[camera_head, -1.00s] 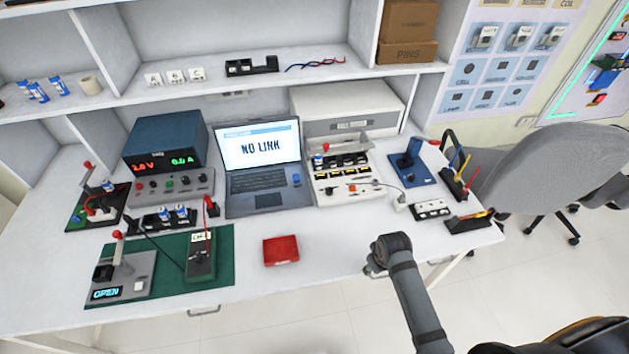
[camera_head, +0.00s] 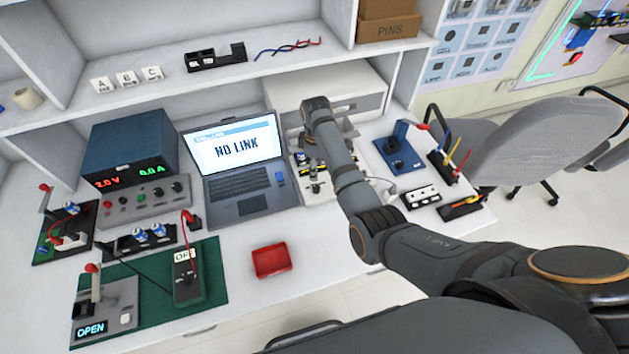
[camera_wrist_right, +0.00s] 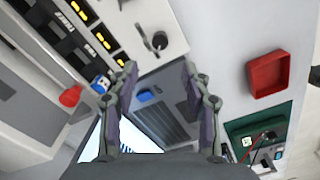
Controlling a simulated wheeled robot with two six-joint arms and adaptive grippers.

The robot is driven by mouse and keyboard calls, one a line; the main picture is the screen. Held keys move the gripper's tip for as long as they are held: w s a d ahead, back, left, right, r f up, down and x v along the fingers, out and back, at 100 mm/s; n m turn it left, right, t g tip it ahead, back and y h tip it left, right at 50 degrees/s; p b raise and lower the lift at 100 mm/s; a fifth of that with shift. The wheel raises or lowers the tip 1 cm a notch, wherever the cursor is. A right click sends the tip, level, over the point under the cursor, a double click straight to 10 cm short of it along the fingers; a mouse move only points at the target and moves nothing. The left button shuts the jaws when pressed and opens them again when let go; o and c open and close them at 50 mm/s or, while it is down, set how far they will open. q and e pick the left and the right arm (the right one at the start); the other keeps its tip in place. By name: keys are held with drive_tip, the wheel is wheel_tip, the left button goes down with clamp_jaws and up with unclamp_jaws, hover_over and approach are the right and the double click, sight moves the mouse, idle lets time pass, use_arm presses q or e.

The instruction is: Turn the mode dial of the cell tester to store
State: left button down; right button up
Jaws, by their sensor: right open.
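The cell tester, a pale unit with a row of dark bays and yellow displays, stands right of the laptop in the head view (camera_head: 312,188), mostly behind my right arm. In the right wrist view its panel (camera_wrist_right: 110,18) fills the upper left. A dark knob (camera_wrist_right: 159,40) on that panel looks like the mode dial; its markings and setting are not readable. My right gripper (camera_wrist_right: 158,68) is open and empty, its fingertips near the knob in the picture, with no visible contact. My left gripper is out of view.
The laptop (camera_head: 238,165) reads NO LINK and stands left of the tester. A red tray (camera_head: 271,261) lies in front. A blue stand (camera_head: 399,148) is to the right. A red-knobbed lever (camera_wrist_right: 70,96) is close to the left finger in the wrist view.

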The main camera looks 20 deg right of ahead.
hover_over(316, 186)
drive_tip(key=f, duration=0.5)
drive_tip(key=shift+s+a, duration=0.1)
drive_tip(key=shift+s, duration=0.15)
drive_tip(key=f, duration=0.4)
drive_tip(key=shift+w+f, duration=0.2)
drive_tip(key=shift+f, duration=0.05)
drive_tip(key=shift+s+f+b, duration=0.1)
drive_tip(key=shift+f+b, duration=0.2)
drive_tip(key=shift+c, duration=0.5)
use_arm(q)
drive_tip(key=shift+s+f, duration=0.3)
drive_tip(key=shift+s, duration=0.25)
use_arm(e)
clamp_jaws()
